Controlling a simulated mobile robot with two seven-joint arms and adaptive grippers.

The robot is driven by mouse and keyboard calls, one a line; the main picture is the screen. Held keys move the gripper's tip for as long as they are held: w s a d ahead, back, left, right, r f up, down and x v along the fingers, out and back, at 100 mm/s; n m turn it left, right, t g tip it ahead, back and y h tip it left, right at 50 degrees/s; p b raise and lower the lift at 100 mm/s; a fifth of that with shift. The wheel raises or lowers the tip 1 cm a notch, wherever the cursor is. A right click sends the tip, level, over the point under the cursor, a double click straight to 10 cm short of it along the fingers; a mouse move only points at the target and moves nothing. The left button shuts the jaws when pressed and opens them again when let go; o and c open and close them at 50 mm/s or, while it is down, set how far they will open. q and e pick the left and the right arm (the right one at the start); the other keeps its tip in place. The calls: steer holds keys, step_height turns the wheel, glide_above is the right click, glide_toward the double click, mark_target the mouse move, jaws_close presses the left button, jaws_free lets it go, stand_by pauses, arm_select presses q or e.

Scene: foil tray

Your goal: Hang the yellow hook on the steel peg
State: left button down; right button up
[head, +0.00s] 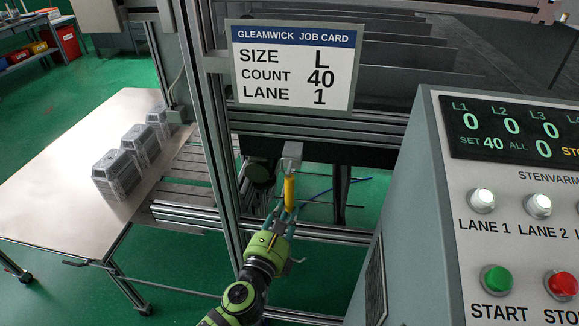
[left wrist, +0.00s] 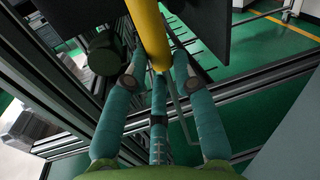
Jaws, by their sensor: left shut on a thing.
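The yellow hook (head: 289,192) stands roughly upright below the job card in the head view. My left gripper (head: 288,210), with teal fingers, is shut on its lower part. In the left wrist view the yellow shaft (left wrist: 150,35) runs up out of frame from between the fingertips (left wrist: 155,76). A small pale grey metal piece (head: 292,151) is just above the hook's upper end; I cannot tell whether it is the steel peg or whether they touch. The hook's curved end is not clear in either view. My right gripper is not in view.
A job card (head: 293,65) hangs on the aluminium frame (head: 205,110). A control panel (head: 420,200) with buttons stands close on the right. Stacked foil trays (head: 117,172) sit on a metal table (head: 60,190) at left. A blue cable (head: 325,189) shows behind the hook.

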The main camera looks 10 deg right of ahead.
arm_select(q)
steer(key=shift+f+b, duration=0.75)
steer(key=shift+f, duration=0.15)
steer(key=c, duration=0.9)
jaws_free()
steer(key=shift+s, duration=0.1)
